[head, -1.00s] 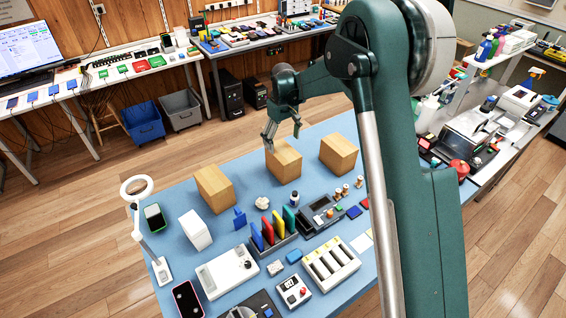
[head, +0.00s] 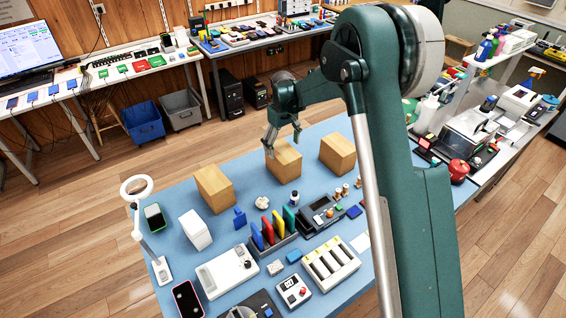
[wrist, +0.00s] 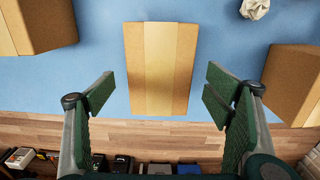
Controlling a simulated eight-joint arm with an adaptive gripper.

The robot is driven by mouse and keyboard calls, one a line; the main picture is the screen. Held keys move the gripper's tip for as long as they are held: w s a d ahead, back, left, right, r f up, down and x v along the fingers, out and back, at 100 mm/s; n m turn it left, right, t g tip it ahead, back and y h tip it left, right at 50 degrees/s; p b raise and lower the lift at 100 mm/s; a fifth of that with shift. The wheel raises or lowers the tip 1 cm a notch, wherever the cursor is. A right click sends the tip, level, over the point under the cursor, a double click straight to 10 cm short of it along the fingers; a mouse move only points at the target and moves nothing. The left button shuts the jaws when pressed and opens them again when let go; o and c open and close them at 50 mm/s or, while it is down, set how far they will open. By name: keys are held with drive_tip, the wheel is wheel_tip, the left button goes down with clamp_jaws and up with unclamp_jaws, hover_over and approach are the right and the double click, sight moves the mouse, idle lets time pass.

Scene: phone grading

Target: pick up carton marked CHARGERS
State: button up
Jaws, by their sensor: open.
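Three tan cartons stand along the far side of the blue table: a left one (head: 215,189), a middle one (head: 286,163) and a right one (head: 338,153). No CHARGERS marking is legible on any of them. My gripper (head: 283,141) is at the middle carton, near its top. In the wrist view, the middle carton (wrist: 160,60) lies between and just ahead of the spread fingers of my gripper (wrist: 160,88). The fingers are open, with clear gaps on both sides of it. I cannot tell the exact height of the fingertips above it.
The neighbouring cartons show at both sides of the wrist view, left (wrist: 38,25) and right (wrist: 294,85). A crumpled white ball (head: 262,203), a white box (head: 195,230) and a rack of coloured folders (head: 275,242) stand nearer on the blue table (head: 165,215).

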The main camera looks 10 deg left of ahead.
sight(283, 151)
drive_tip(key=shift+f, duration=2.4)
drive_tip(key=shift+c, duration=0.5)
drive_tip(key=c, duration=1.4)
drive_tip(key=shift+r, duration=0.15)
drive_tip(key=shift+r, duration=4.9)
